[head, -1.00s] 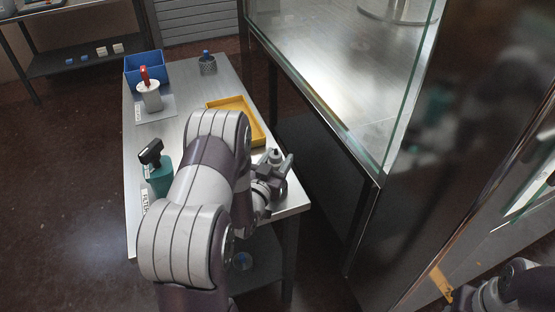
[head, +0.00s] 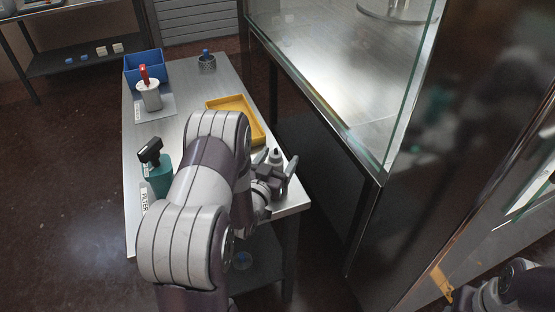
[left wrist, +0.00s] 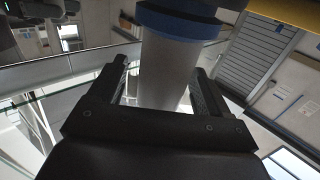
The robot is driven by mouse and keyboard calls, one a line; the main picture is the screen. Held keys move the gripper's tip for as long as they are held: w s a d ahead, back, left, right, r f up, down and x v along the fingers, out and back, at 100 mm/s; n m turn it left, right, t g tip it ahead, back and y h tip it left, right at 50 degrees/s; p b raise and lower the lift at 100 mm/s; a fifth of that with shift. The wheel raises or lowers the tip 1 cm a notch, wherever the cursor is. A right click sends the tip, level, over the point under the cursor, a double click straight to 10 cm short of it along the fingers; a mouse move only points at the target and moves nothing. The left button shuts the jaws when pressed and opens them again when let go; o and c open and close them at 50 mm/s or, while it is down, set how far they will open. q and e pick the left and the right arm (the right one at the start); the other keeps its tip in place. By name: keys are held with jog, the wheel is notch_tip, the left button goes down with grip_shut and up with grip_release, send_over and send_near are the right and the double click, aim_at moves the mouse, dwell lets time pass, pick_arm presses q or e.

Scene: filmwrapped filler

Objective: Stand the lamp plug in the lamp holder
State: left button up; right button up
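A pale cylinder with a dark top (head: 277,158) stands upright at the near right corner of the steel table. In the left wrist view a pale cylinder with a blue band (left wrist: 168,75) rises between my fingers. My left gripper (head: 277,168) is open, one finger on each side of it; gaps show beside the fingers. A white block with a red upright part (head: 149,95) stands on a grey labelled mat (head: 166,113). A dark mesh cup with a blue top (head: 207,64) stands at the back. No readable label tells which are the lamp plug and holder.
A blue bin (head: 146,69) is at the table's back left, a yellow tray (head: 251,117) at mid right. A teal bottle with a black top (head: 159,178) stands at the left. A glass-walled cabinet (head: 340,90) is close on the right.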

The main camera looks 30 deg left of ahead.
pick_arm(q)
jog(key=s+d+b, duration=0.1)
jog(key=s, duration=1.2)
jog(key=w+d+r+m+g+h+p, duration=0.1)
jog(key=w+d+m+g+p, duration=0.15)
jog(key=w+g+p, duration=0.4)
jog(key=s+d+r+g, duration=0.2)
jog(key=s+d+g, duration=0.1)
jog(key=s, duration=0.2)
jog(key=s+d+r+n+g+p, duration=0.1)
jog(key=s+d+r+g, duration=0.1)
jog(key=s+g, duration=0.1)
jog(key=s+d+r+g, duration=0.2)
jog(key=s+d+g, duration=0.1)
jog(key=s, duration=0.3)
jog(key=shift+s+d+r+g+h, duration=0.3)
jog(key=shift+d+r+g, duration=0.1)
jog(key=shift+g, duration=0.15)
jog(key=shift+n, duration=0.25)
